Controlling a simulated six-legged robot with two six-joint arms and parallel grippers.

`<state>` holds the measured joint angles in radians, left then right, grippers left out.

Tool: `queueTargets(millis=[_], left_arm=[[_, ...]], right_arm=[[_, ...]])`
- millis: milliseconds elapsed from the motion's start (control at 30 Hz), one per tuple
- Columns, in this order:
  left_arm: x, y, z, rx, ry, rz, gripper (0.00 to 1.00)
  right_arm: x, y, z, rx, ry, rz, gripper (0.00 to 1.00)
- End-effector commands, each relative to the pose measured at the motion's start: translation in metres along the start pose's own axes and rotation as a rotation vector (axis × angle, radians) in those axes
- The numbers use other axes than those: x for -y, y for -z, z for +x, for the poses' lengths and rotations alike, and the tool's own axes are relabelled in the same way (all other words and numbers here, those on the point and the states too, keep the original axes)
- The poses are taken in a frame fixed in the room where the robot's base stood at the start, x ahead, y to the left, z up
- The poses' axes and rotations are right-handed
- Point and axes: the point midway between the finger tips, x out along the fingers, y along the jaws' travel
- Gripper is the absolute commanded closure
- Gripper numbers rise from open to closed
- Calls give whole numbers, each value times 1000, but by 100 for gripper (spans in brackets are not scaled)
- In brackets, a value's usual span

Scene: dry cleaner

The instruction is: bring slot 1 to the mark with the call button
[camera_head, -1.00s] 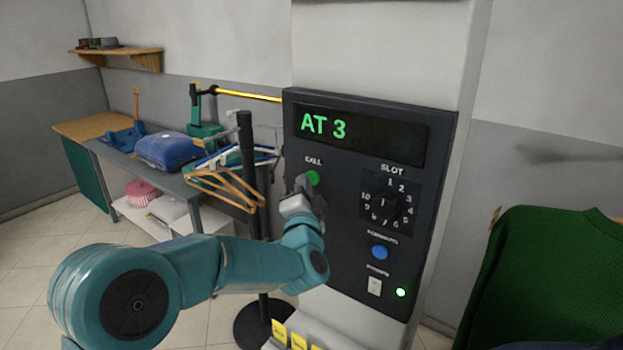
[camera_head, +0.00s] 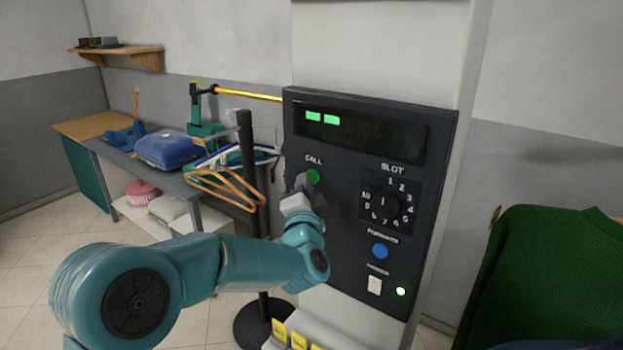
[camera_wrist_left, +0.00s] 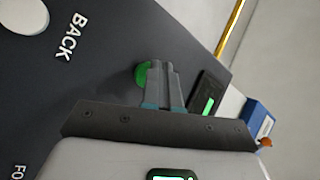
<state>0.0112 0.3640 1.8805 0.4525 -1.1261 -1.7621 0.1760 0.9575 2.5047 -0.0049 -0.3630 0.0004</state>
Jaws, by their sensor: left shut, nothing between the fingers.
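The dark control panel (camera_head: 345,235) is on a pale column. Its display (camera_head: 365,133) shows two green bars at the left. The green call button (camera_head: 313,177) is at the panel's upper left, under the label CALL. My left gripper (camera_head: 303,184) is shut and empty, with its fingertips at the call button. In the left wrist view, the shut fingers (camera_wrist_left: 162,70) partly cover the green button (camera_wrist_left: 141,74); I cannot tell whether they touch it. The slot dial (camera_head: 386,207) is to the right, its white pointer line toward the top of the numbers. My right gripper is not in view.
A blue button (camera_head: 379,251), a white switch (camera_head: 374,285) and a lit green lamp (camera_head: 401,291) are lower on the panel. Orange hangers (camera_head: 225,187) hang by a black post left of it. A green knit garment (camera_head: 545,280) is at the right.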

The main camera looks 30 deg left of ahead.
Motion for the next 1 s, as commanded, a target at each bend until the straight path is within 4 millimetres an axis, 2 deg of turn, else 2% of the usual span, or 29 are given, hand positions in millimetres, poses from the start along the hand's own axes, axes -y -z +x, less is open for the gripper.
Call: queueTargets(millis=[200, 567, 1000], left_arm=[[4, -5, -9, 0, 1, 0, 100], [5, -7, -12, 0, 0, 0, 100], [23, -25, -46, 0, 1, 0, 100]], right_arm=[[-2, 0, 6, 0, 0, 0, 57], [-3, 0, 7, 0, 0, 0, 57], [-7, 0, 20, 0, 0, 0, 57]])
